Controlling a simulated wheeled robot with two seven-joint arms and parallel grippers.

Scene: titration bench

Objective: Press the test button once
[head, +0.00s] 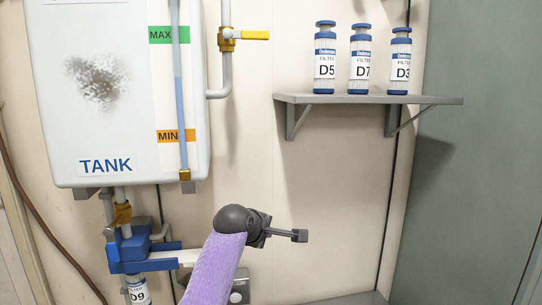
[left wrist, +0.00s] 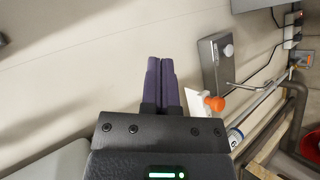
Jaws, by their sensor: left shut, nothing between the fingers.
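A grey wall box with a small round pale button (left wrist: 228,50) shows in the left wrist view, right of my fingers. In the head view the box (head: 243,277) is partly hidden behind my purple-sleeved arm, below my wrist. My left gripper (head: 300,235) is in front of the wall, above and right of the box in the head view. In the left wrist view its fingers (left wrist: 160,60) lie together, empty and apart from the button. I cannot read any label on the box. My right gripper is not in view.
The tank (head: 105,140) hangs at upper left, with a blue bracket (head: 135,250) and filter D9 (head: 138,291) below. A shelf (head: 365,99) holds filters D5, D7 and D3. An orange knob (left wrist: 215,103) is near the box. The wall right of my gripper is bare.

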